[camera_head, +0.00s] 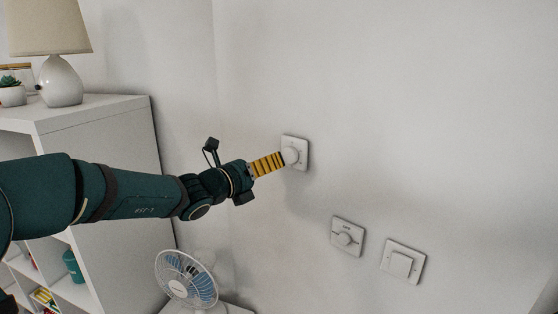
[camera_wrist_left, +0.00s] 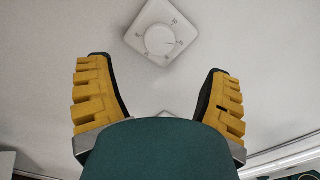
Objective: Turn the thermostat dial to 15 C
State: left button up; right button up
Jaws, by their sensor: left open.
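The thermostat (camera_head: 302,145) is a white square plate with a round white dial on the wall, at the upper middle of the head view. In the left wrist view its dial (camera_wrist_left: 160,40) shows at the top centre, with small numbers around it that are too blurred to read. My left gripper (camera_head: 281,159) has yellow fingers and reaches toward the dial from the left, partly covering the plate. In the left wrist view the gripper (camera_wrist_left: 156,66) is open, with its fingers wide apart and nothing between them. Contact with the dial cannot be told. My right gripper is out of view.
A fan (camera_head: 187,277) stands below my left arm. A white shelf (camera_head: 110,125) with a lamp (camera_head: 60,80) is at left. The wall at right is bare.

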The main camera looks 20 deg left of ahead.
pick_arm(q)
jog(key=v, duration=0.3)
jog(key=shift+s+a, duration=0.15)
jog(key=shift+s, duration=0.2)
jog(key=shift+f, duration=0.1)
jog(key=s+d+f+m+g+y+b, duration=0.1)
jog(key=s+d+f+m+g, duration=0.3)
jog(key=f, duration=0.8)
jog(key=s+d+f+m+g+b, duration=0.15)
jog(key=f+m+g, duration=0.35)
jog(key=f, duration=0.7)
jog(key=s+d+f+m+g+y, duration=0.1)
jog(key=s+d+f+m+g, duration=0.15)
jog(key=f+m, duration=0.65)
jog(key=s+d+f+m+g+b, duration=0.1)
jog(key=s+d+f+m, duration=0.2)
jog(key=s+f+m, duration=0.4)
jog(key=s+d+f+m+g+y+b, duration=0.1)
jog(key=s+f+m, duration=0.6)
jog(key=f, duration=0.8)
jog(key=d+m+g, duration=0.1)
jog(key=d+m, duration=0.1)
jog(key=m, duration=0.1)
jog(key=shift+s+d+y, duration=0.3)
jog(key=shift+d, duration=0.05)
jog(key=shift+f, duration=0.1)
